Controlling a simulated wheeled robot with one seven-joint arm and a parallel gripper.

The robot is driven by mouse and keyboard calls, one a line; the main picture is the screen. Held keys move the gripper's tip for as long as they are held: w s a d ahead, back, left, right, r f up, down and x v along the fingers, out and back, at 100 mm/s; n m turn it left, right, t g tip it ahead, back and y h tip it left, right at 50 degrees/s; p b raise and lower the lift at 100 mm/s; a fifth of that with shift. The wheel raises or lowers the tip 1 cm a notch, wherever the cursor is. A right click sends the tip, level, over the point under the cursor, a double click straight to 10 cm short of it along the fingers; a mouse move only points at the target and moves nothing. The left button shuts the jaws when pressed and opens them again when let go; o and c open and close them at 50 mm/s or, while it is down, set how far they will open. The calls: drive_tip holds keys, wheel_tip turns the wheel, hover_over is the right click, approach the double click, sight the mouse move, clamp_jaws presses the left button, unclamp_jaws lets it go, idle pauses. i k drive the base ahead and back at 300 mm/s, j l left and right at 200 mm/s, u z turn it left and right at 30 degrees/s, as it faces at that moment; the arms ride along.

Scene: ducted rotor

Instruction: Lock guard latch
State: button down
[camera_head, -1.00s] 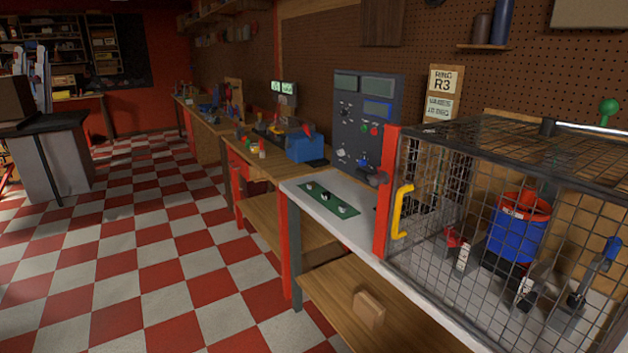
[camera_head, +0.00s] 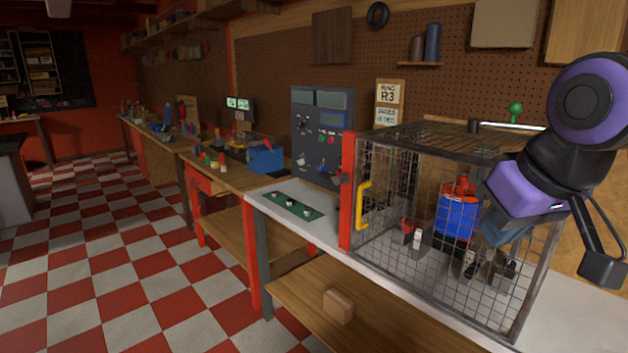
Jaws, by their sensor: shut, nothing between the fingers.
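The guard is a wire-mesh cage (camera_head: 440,150) on the bench at the right, with a red post (camera_head: 348,190) and a yellow handle (camera_head: 362,206) at its left front edge. I cannot make out the guard latch for certain; a small dark fitting (camera_head: 340,178) sits beside the red post. A blue rotor duct with a red rim (camera_head: 456,215) stands inside the cage. My arm comes in from the upper right. My gripper (camera_head: 503,238) is low at its end, over the cage's right part, shut and empty; its fingertips are not clear.
A dark control panel (camera_head: 322,135) stands left of the cage. A green board (camera_head: 290,204) lies on the white bench top. A green knob (camera_head: 515,108) rises behind the cage. A wooden block (camera_head: 338,306) lies on the lower shelf. The checkered floor (camera_head: 130,270) at left is open.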

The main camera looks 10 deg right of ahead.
sight(329, 177)
drive_tip(key=i+j+z, duration=0.1)
drive_tip(key=i, duration=0.3)
drive_tip(key=i+j+z, duration=0.1)
drive_tip(key=i+j, duration=0.25)
drive_tip(key=i, duration=0.05)
